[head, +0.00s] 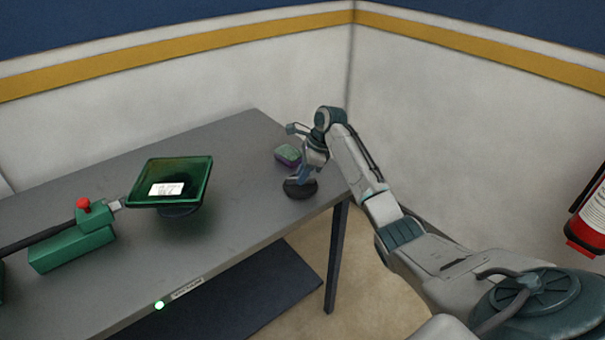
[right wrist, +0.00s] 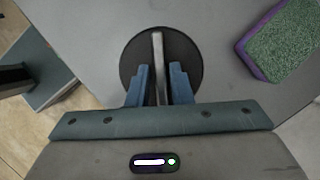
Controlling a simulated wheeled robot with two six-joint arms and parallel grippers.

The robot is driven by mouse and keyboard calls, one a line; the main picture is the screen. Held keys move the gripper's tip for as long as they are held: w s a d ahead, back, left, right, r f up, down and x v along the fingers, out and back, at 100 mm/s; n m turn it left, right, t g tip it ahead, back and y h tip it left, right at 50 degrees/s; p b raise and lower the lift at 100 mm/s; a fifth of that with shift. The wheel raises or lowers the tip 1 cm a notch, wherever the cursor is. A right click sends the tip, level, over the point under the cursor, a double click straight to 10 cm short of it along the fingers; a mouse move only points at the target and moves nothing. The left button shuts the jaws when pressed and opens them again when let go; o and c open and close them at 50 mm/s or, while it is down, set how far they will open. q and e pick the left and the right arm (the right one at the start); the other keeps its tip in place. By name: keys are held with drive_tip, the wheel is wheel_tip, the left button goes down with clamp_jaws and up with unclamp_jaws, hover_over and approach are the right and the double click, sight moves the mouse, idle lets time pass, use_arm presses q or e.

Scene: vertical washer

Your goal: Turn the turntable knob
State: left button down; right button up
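The turntable knob (head: 300,188) is a round dark disc near the right end of the grey table. In the right wrist view the black disc (right wrist: 188,58) carries a light raised bar (right wrist: 158,65) across its middle. My right gripper (head: 303,177) is over the knob, pointing down. In the right wrist view its two blue fingers (right wrist: 158,72) stand on either side of the bar, with a gap visible on each side. It is open and holds nothing. My left gripper is not in view.
A green and purple sponge (head: 288,154) lies on the grey table (head: 240,150), just behind the knob. A green tray (head: 172,182) with a white label and a green device with a red button (head: 83,204) stand to the left. A fire extinguisher (head: 588,225) hangs at far right.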

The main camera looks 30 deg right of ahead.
clamp_jaws()
